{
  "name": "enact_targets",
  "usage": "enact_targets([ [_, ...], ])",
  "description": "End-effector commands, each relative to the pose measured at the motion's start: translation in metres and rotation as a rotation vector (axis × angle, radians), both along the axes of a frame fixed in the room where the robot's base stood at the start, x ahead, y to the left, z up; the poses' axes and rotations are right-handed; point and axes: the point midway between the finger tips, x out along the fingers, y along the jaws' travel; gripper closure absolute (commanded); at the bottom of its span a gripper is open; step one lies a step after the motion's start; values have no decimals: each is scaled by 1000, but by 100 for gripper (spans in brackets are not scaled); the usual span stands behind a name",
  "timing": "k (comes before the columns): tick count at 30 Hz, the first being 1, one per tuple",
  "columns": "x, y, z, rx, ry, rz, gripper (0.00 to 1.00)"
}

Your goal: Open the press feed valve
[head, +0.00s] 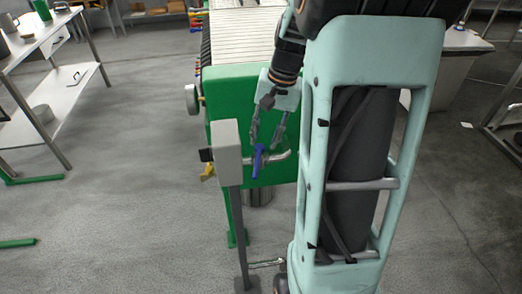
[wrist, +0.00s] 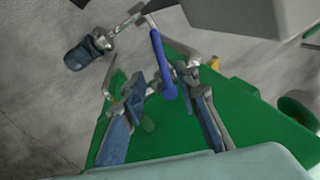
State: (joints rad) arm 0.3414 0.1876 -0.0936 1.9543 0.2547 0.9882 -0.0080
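The valve has a blue lever handle (head: 257,162) on a short silver pipe (head: 281,158) at the front of the green press (head: 245,88). In the wrist view the blue handle (wrist: 163,62) runs from the metal fitting at the top down between my fingers. My gripper (head: 264,142) is pointing down, just above the handle in the head view. In the wrist view my gripper (wrist: 163,80) is open, one finger on each side of the handle's rounded end, with gaps on both sides. I cannot tell the exact height gap or whether anything touches.
A grey box (head: 226,150) on a thin post stands close left of the valve. A yellow part (head: 208,172) is low beside it. A dark rounded part with metal fittings (wrist: 85,54) shows in the wrist view. Steel tables (head: 40,35) stand left; the floor between is mostly clear.

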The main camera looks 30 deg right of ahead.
Motion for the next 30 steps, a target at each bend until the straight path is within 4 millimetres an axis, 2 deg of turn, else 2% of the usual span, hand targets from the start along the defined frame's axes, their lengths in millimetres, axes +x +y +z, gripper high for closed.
enact_targets([
  [3, -1, -3, 16, -2, -2, -1, 71],
  [6, -2, -4, 24, 0, -1, -1, 71],
  [15, -3, -5, 27, 0, 0, -1, 71],
  [20, -7, -10, 21, 27, 16, -69, 87],
  [23, -19, -24, 10, 111, 63, -275, 98],
  [24, -25, -31, 4, 162, 90, -392, 100],
  [30, -50, -67, -12, 451, 241, -1010, 100],
])
